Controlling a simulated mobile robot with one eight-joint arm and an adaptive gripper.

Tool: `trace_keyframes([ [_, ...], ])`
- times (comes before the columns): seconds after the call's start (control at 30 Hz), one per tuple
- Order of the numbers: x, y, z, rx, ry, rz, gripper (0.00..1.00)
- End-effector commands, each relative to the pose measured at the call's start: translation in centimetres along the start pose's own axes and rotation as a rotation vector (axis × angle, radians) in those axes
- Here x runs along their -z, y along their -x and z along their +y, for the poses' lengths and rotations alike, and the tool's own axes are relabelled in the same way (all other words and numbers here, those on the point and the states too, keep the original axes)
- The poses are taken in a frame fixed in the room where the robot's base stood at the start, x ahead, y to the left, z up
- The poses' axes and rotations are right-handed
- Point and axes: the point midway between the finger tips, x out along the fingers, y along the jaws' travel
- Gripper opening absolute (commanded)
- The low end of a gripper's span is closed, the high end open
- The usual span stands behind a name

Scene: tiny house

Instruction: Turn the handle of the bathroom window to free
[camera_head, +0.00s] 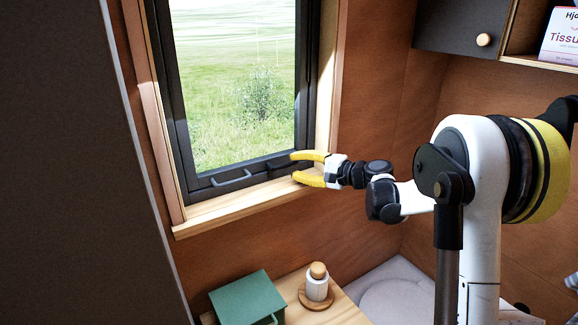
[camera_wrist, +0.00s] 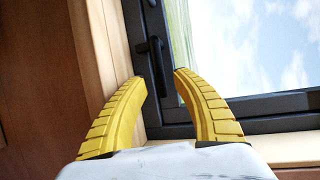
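The bathroom window has a black frame (camera_head: 220,170) set in a light wooden surround. A dark bar-shaped handle (camera_head: 231,180) is on its bottom rail in the head view. In the wrist view, which is turned on its side, a black handle (camera_wrist: 155,65) shows on the frame, beyond the gap between my fingertips. My gripper (camera_head: 293,168) has yellow fingers, open and empty, near the lower right corner of the window. In the wrist view, my gripper (camera_wrist: 160,82) is spread, with no visible contact with the handle.
The wooden sill (camera_head: 222,212) runs just below the frame. Under the window, a green box (camera_head: 248,300) and a white jar with a wooden lid (camera_head: 317,287) stand on a wooden top. A dark cabinet (camera_head: 462,25) hangs at upper right. A dark panel fills the left side.

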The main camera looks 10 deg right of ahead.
Motion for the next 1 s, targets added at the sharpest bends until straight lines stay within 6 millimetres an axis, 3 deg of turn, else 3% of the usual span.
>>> trace_keyframes([
  [0.2,0.0,-2.5,0.0,-0.001,0.000,0.000,0.34],
  [0.53,0.0,-2.9,0.0,-0.001,0.000,0.001,0.34],
  [0.63,0.0,-2.9,0.0,-0.001,0.000,0.001,0.05],
  [0.67,0.0,-2.9,0.0,-0.001,0.000,0.001,0.00],
  [1.0,0.0,-2.8,-0.2,-0.008,0.018,0.005,0.00],
])
